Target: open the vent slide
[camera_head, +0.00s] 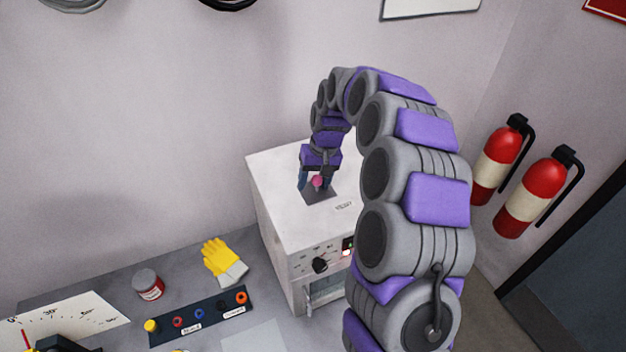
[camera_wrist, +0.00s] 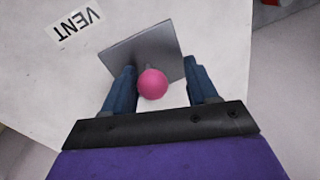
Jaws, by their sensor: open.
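The vent slide is a grey plate (camera_head: 322,196) on top of the white box (camera_head: 268,190). It also shows in the wrist view (camera_wrist: 143,48), with a pink ball knob (camera_wrist: 152,83) at its near edge. My gripper (camera_wrist: 162,88) is open above the plate, its two blue fingers on either side of the knob and apart from it. A white strip of the box top shows below the plate's near edge in the wrist view. The VENT label (camera_wrist: 75,24) lies left of the plate there. In the head view the knob (camera_head: 318,181) shows between my fingers.
The box front has a black dial (camera_head: 320,265) and a lit panel. Two fire extinguishers (camera_head: 497,160) hang at right.

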